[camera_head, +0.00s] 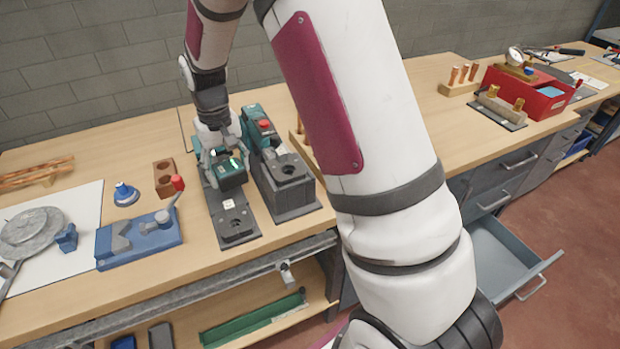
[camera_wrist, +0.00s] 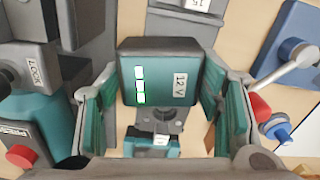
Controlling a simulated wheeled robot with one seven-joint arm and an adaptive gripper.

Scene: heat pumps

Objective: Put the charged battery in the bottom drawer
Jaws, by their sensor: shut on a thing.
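The battery (camera_head: 230,178) is a teal and dark grey block. In the wrist view the battery (camera_wrist: 160,75) shows a "12 V" label and lit indicator bars. My gripper (camera_head: 218,160) is shut on it, with teal-padded fingers on either side in the wrist view (camera_wrist: 162,108). The battery is over or on a grey charger base (camera_head: 237,222); I cannot tell whether it touches. An open, empty-looking drawer (camera_head: 495,262) sticks out low at the right, below shut drawers (camera_head: 518,160). My arm hides part of the drawer unit.
A taller grey station (camera_head: 287,180) with a teal block and red button stands just right of the charger. A blue clamp fixture (camera_head: 140,240) with a red-knobbed lever stands left. A red toolbox (camera_head: 530,92) is on the far right bench. Floor beyond the drawer is clear.

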